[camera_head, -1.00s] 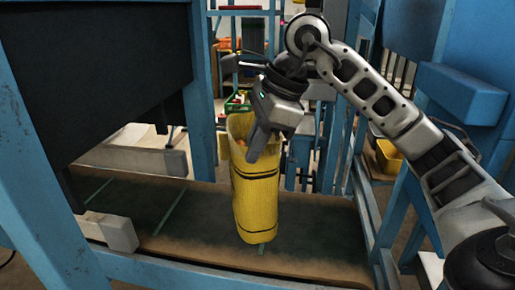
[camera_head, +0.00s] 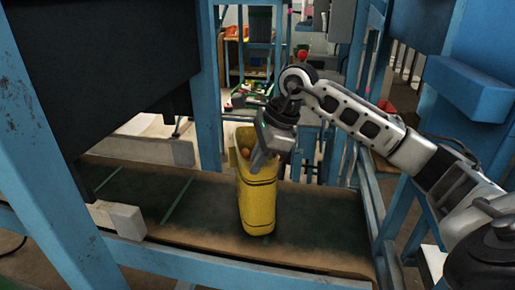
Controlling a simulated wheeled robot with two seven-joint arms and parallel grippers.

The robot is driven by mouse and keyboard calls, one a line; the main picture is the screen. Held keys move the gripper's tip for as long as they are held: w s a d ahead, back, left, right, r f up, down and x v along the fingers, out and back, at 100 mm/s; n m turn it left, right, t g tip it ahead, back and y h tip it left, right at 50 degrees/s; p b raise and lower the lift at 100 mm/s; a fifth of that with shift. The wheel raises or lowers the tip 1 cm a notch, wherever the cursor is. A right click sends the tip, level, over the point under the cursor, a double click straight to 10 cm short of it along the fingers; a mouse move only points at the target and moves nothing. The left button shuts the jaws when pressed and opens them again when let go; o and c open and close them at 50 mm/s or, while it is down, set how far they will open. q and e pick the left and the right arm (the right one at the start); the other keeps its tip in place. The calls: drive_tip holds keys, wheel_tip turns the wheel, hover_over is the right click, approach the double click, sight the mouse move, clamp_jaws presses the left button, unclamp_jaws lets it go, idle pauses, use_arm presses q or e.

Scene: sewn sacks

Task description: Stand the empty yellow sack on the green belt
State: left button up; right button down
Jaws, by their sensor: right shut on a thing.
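My right gripper (camera_head: 259,161) comes down from above and is shut on the sack's upper rim. The green belt (camera_head: 314,218) runs across below, dark green with brown sides. The sack's bottom looks to be at the belt surface, but I cannot tell for sure whether it touches. My left gripper is not in view.
A blue frame post (camera_head: 207,95) and a dark panel (camera_head: 100,65) stand at the left. A pale block (camera_head: 118,219) sits by the belt's near left edge. Blue rails (camera_head: 200,263) edge the belt in front. The belt is clear on both sides of the sack.

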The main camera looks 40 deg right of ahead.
drive_tip(key=c, duration=1.8)
unclamp_jaws()
drive_tip(key=shift+s+f, duration=0.1)
drive_tip(key=shift+f, duration=0.3)
drive_tip(key=shift+o, duration=1.3)
drive_tip(key=shift+d, duration=0.1)
drive_tip(key=shift+r, duration=0.15)
